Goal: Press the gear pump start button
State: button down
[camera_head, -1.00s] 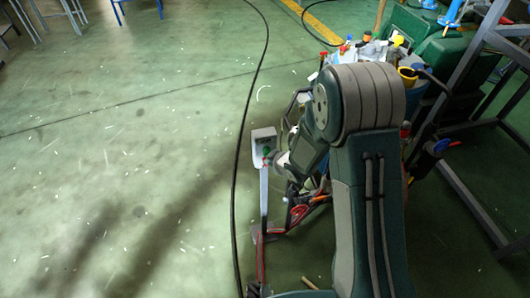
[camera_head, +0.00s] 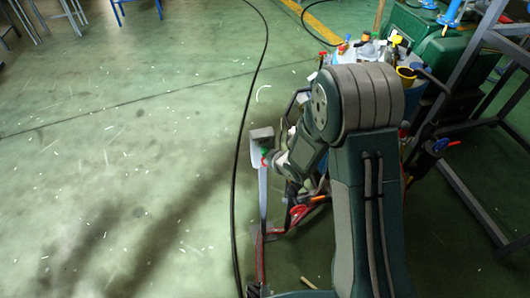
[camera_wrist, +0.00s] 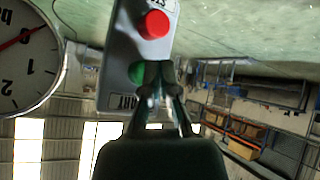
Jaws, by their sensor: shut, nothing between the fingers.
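A grey control box (camera_head: 261,133) stands on a thin post in the camera_head view, just left of my arm. In the camera_wrist view the box (camera_wrist: 120,45) fills the upper middle and appears upside down. Its green start button (camera_wrist: 136,72) sits beside a partly hidden "START" label, and a red stop button (camera_wrist: 153,25) sits above it in the picture. My gripper (camera_wrist: 161,72) is shut and empty, its fingertips at the right edge of the green button and covering part of it. I cannot tell whether they touch it.
A round gauge (camera_wrist: 25,60) is close at the left of the camera_wrist view. A black cable (camera_head: 239,150) runs along the floor left of the post. A cluttered bench and a metal frame (camera_head: 470,205) stand to the right. The floor at left is open.

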jog(key=shift+a, duration=0.15)
jog(key=shift+w, duration=0.35)
jog(key=shift+w+r, duration=0.1)
jog(key=shift+w, duration=0.15)
dwell(0.7)
jog(key=shift+s, duration=0.65)
jog(key=s+d, duration=0.2)
jog(key=s, duration=0.3)
jog(key=shift+s, duration=0.4)
dwell(0.7)
